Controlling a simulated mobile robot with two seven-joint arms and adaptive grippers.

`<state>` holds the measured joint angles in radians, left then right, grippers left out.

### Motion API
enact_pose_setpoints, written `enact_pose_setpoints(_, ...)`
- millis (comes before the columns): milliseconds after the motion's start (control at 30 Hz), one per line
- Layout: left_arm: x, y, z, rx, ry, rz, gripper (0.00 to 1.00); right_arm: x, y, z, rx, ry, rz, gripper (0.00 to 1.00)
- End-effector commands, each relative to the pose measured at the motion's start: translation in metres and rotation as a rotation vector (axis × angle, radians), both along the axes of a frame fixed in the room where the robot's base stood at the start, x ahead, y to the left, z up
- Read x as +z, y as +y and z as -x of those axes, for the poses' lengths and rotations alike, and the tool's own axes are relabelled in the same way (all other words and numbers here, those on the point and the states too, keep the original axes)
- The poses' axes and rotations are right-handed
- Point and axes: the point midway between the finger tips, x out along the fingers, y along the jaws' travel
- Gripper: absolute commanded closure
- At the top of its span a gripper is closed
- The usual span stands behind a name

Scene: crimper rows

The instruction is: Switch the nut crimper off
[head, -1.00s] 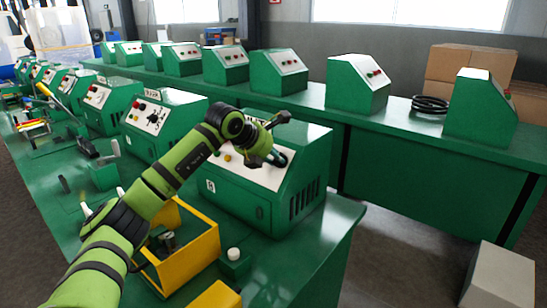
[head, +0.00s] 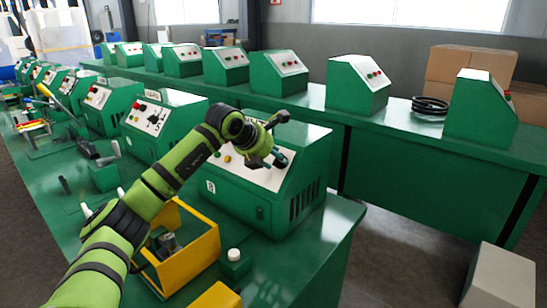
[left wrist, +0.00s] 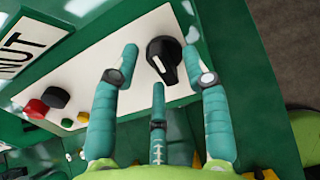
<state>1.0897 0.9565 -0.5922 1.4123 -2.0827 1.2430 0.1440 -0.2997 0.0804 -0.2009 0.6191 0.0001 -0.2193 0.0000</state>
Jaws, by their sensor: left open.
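The nut crimper (head: 262,200) is a green box with a sloped white panel, nearest on the front bench. In the left wrist view a NUT label (left wrist: 22,46) stands beside its panel (left wrist: 110,65). The panel carries a black rotary knob (left wrist: 163,58), a red button (left wrist: 37,109) and a dark button (left wrist: 56,97). My left gripper (head: 272,158) is over the panel's right part. In the left wrist view its open teal fingers (left wrist: 160,68) stand on both sides of the knob, with a third below it. Whether they touch it cannot be told. My right gripper is not in view.
Other green crimpers (head: 155,122) stand in a row to the left on the same bench. A yellow bin (head: 190,255) and a small box with a white button (head: 234,256) lie in front. A second bench (head: 430,165) with more machines runs behind.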

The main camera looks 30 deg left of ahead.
Motion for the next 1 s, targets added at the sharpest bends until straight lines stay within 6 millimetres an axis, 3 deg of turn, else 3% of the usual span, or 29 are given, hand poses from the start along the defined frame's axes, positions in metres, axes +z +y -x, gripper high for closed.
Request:
enact_pose_setpoints(167, 0.010, 0.002, 0.011, 0.002, -0.002, -0.003, 0.54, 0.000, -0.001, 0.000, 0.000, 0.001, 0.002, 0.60)
enact_pose_setpoints(600, 0.069, 0.006, 0.075, 0.002, -0.003, -0.003, 0.54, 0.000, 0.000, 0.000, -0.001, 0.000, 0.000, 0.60)
enact_pose_setpoints(1000, 0.081, 0.007, 0.089, 0.001, -0.001, 0.001, 0.54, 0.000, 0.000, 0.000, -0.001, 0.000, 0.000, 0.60)
